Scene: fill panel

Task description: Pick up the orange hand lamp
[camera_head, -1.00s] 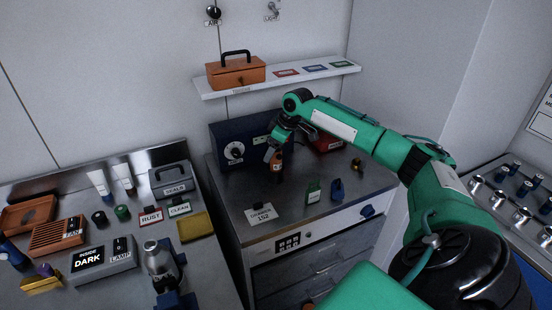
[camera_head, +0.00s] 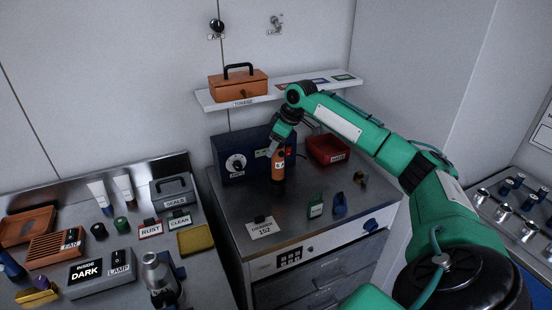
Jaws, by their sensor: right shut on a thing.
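The orange hand lamp (camera_head: 278,164) is upright over the middle bench, in front of the dark blue box (camera_head: 228,150). It has an orange body with a pale label and a dark lower part. My right gripper (camera_head: 278,148) is shut on its upper end from above, and its fingers partly hide the top. I cannot tell whether the lamp's foot is clear of the bench (camera_head: 292,215). My left gripper is not in view.
A shelf (camera_head: 215,103) with an orange toolbox (camera_head: 238,87) hangs above. A red bin (camera_head: 328,150) stands right of the lamp. Green (camera_head: 316,206) and blue (camera_head: 340,204) items and a card (camera_head: 262,229) stand in front. The left bench is crowded.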

